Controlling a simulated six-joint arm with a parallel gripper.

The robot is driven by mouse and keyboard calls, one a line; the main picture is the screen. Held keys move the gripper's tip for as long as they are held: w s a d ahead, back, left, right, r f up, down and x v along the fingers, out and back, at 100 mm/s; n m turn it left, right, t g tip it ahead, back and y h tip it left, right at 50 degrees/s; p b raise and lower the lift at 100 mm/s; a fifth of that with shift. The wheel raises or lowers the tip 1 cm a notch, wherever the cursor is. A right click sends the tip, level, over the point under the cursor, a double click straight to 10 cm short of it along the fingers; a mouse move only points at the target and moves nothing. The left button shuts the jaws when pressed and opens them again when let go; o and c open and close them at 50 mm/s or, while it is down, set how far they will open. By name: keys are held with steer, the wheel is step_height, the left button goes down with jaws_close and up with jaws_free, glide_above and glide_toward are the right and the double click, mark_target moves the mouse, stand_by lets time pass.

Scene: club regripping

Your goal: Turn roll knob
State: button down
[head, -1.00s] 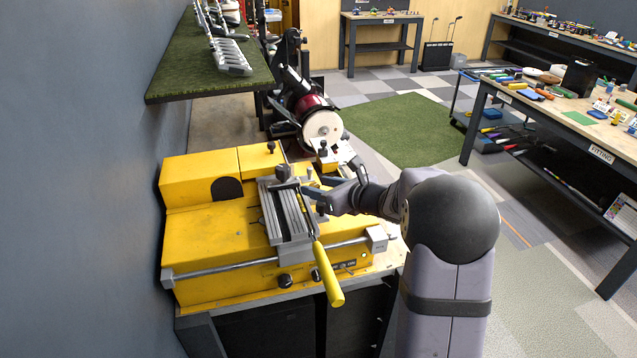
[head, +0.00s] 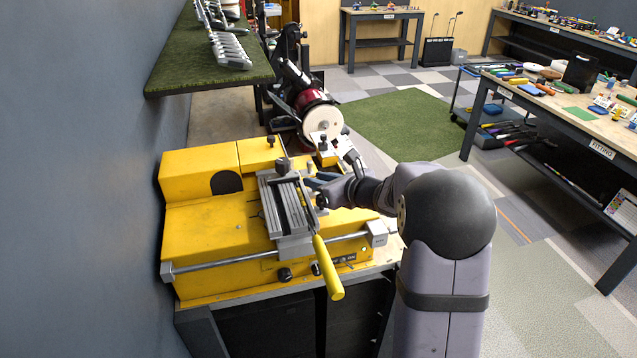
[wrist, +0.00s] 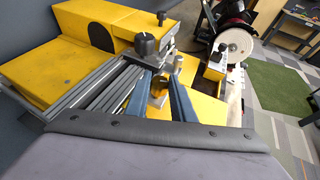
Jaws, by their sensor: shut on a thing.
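The yellow machine (head: 225,235) carries a grey grooved vise (head: 285,205) with a black clamp knob (head: 282,165) on its top far end. My gripper (head: 316,184) reaches in from the right to the far right side of the vise. In the wrist view, its two blue fingers (wrist: 160,92) are shut on a small part at the vise end. This part appears to be the roll knob (wrist: 158,96), brass-yellow and mostly hidden between the fingers. The black clamp knob (wrist: 147,43) stands just beyond the fingers, apart from them.
A yellow handle (head: 328,268) sticks out from the near end of the vise. A steel rail (head: 225,265) runs along the machine's front. A grinder with a white wheel (head: 322,124) stands behind. A green shelf (head: 205,70) holds club heads above left.

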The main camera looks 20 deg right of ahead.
steer(key=shift+a+f+b, duration=0.1)
steer(key=shift+f+b, duration=0.1)
steer(key=shift+b, duration=0.3)
